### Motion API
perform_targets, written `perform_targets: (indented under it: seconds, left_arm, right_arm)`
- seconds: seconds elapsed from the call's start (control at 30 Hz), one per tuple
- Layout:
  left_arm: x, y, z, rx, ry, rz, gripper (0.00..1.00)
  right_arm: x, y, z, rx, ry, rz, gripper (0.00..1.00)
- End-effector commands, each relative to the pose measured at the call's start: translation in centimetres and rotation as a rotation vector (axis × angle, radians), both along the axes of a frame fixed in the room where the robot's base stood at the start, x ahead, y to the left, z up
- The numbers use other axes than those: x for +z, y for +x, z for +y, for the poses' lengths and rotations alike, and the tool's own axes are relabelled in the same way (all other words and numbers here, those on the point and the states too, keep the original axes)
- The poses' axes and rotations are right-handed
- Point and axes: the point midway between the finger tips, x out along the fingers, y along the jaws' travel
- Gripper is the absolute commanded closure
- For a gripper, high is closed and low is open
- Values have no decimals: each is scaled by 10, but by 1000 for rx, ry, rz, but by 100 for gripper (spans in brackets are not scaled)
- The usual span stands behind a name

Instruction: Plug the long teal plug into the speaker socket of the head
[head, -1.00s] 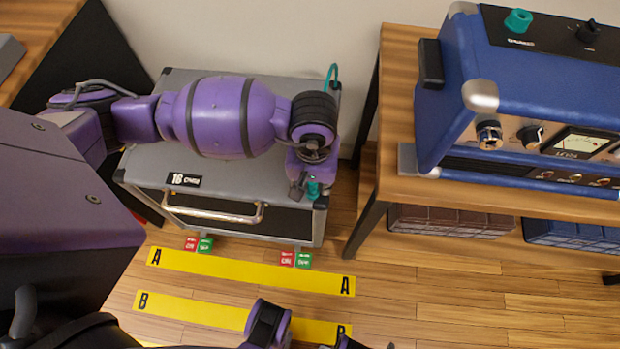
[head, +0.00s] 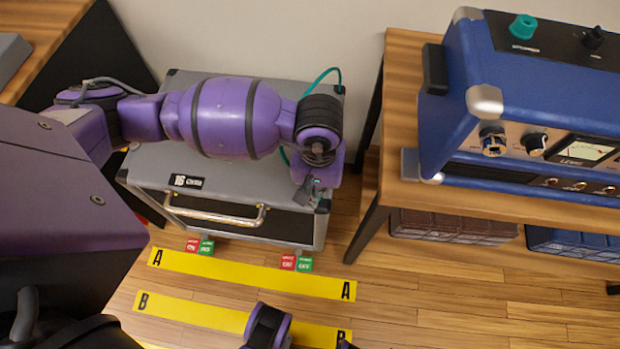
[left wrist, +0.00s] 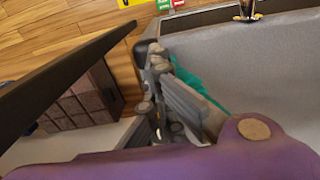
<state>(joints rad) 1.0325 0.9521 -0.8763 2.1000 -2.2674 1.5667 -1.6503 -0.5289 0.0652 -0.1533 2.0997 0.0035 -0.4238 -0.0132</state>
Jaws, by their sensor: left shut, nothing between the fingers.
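The blue amp head (head: 460,110) stands on the wooden table at right, with a teal round fitting (head: 523,27) on its top panel. Its speaker socket cannot be made out. My left gripper (head: 312,194) is low over the front right corner of the grey case, shut and empty. In the left wrist view, the left gripper's fingers (left wrist: 158,85) are together. A teal piece (left wrist: 205,84), apparently the long plug, lies just beside and behind them, partly hidden. Its teal cable (head: 328,73) arches behind my arm.
The grey case (head: 255,195) has a front handle. The wooden table (head: 400,120) stands to its right, across a narrow gap. A brown box (head: 450,226) and a blue box (head: 575,243) sit beneath the table. Yellow strips (head: 250,273) mark the floor in front.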

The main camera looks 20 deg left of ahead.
Motion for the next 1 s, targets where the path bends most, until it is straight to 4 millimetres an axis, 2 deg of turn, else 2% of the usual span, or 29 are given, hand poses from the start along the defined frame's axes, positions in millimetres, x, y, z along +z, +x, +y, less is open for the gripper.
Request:
perform_targets:
  seconds: [0.03,0.2,0.67,1.0]
  left_arm:
    - [-4,-2,9,3,25,8,100]
    - [-5,-2,10,3,27,10,100]
    - [-3,-1,7,2,18,6,40]
    - [-1,-1,5,1,13,4,38]
  right_arm:
    - [0,0,0,0,0,0,60]
    - [0,0,0,0,0,0,60]
    - [0,-2,0,-1,-1,3,60]
    - [-1,-3,0,-4,0,5,60]
